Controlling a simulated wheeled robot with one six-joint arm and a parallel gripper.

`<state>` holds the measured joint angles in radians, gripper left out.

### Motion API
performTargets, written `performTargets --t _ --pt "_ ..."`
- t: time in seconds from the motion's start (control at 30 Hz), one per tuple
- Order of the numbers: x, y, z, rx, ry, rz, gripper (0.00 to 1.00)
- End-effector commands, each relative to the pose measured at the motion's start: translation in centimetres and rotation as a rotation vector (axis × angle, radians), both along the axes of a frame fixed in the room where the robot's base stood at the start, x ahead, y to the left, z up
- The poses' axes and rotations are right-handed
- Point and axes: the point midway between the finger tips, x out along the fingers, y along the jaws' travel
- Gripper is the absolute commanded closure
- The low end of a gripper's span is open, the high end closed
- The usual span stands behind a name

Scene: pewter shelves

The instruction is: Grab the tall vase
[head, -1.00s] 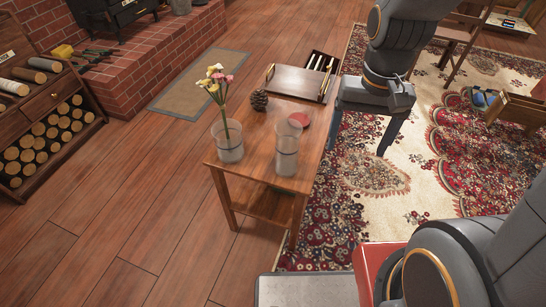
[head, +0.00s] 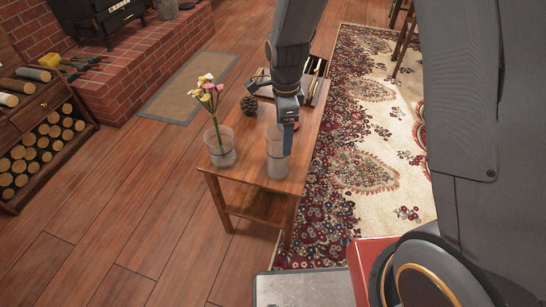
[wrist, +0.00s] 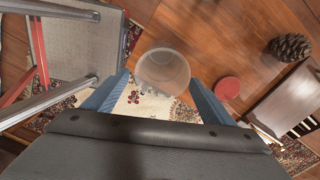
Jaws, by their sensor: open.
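The tall vase (head: 276,165) is a clear, empty glass cylinder standing upright near the front end of a wooden side table (head: 240,172). In the wrist view the vase (wrist: 163,70) shows from above as a pale round rim. My gripper (head: 287,141) is by the upper part of the vase and hides some of it in the head view. In the wrist view my gripper (wrist: 158,84) is open, with one blue finger on each side of the vase's near edge. I cannot tell whether either finger touches the glass.
A shorter glass vase with flowers (head: 221,153) stands left of the tall vase. A pinecone (head: 249,105) lies behind. A red disc (wrist: 227,88) and a dark wooden tray (wrist: 286,102) are also on the table. Wooden floor is open to the left.

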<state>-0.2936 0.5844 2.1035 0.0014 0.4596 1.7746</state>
Motion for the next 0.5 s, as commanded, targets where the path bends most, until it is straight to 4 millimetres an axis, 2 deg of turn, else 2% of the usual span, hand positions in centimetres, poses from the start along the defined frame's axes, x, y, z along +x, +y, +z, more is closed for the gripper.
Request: performTargets --t 0.17,0.5 --pt "0.3 0.4 -0.6 0.0 -0.004 -0.045 0.22" --pt "0.2 0.6 -3.5 0.0 -0.004 -0.045 0.22"
